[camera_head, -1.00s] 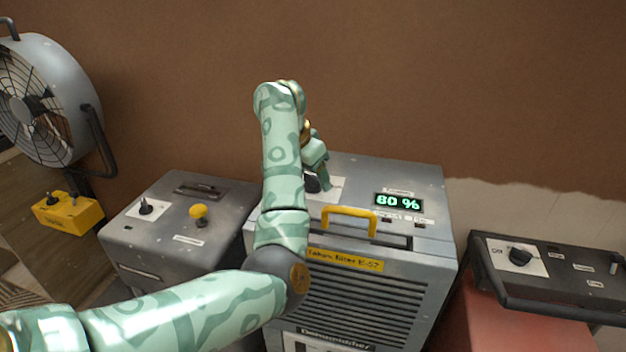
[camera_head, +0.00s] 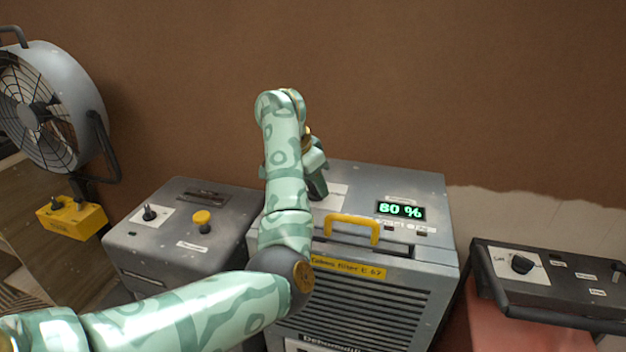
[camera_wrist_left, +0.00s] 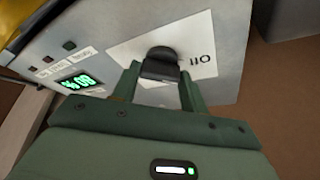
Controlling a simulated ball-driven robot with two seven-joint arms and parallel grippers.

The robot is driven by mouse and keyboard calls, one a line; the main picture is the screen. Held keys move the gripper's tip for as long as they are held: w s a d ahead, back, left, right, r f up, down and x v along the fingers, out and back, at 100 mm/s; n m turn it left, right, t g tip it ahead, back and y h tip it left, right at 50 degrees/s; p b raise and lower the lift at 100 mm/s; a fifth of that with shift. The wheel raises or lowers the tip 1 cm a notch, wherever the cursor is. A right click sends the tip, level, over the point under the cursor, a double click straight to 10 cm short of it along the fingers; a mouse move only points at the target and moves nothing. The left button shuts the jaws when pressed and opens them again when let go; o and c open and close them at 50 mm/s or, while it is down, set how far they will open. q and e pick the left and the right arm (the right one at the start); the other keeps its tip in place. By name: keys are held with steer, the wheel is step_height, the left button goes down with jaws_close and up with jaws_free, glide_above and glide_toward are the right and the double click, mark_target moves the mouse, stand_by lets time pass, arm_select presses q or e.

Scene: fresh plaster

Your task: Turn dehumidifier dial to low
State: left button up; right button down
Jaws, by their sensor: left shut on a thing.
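The grey dehumidifier (camera_head: 362,268) stands in the middle of the head view with a yellow handle (camera_head: 347,222) and a green display (camera_head: 401,210) that appears to read 80 %. Its black dial (camera_wrist_left: 160,65) sits on a white plate on top, with "Off" printed to one side in the left wrist view. My left gripper (camera_wrist_left: 158,80) is shut on the dial, one finger on each side. In the head view my left gripper (camera_head: 318,188) reaches down to the top panel and hides the dial. The dial's other markings are hidden. My right gripper is out of view.
A grey box (camera_head: 178,240) with a yellow button and a switch stands to the left. A yellow box (camera_head: 72,220) and a large fan (camera_head: 50,105) are farther left. A dark control panel (camera_head: 545,280) with its own knob is at right. The brown wall rises behind.

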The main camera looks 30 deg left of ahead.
arm_select(q)
steer(key=m+h+p, duration=0.1)
steer(key=m, duration=0.1)
steer(key=shift+r+m+g, duration=0.15)
steer(key=shift+m+g, duration=0.15)
steer(key=m+p, duration=0.1)
steer(key=m, duration=0.1)
steer(key=shift+w+a+m+g+h, duration=0.1)
steer(key=shift+m+g+h, duration=0.2)
steer(key=shift+m+h, duration=0.1)
steer(key=shift+m+g, duration=0.4)
steer(key=shift+m, duration=0.8)
steer(key=shift+w+a+m+g+h, duration=0.1)
steer(key=shift+m+g+h, duration=0.35)
steer(key=shift+m, duration=0.75)
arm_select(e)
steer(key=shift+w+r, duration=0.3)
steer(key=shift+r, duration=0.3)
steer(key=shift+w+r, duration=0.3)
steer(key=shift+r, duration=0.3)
arm_select(q)
steer(key=o, duration=1)
steer(key=shift+f, duration=0.2)
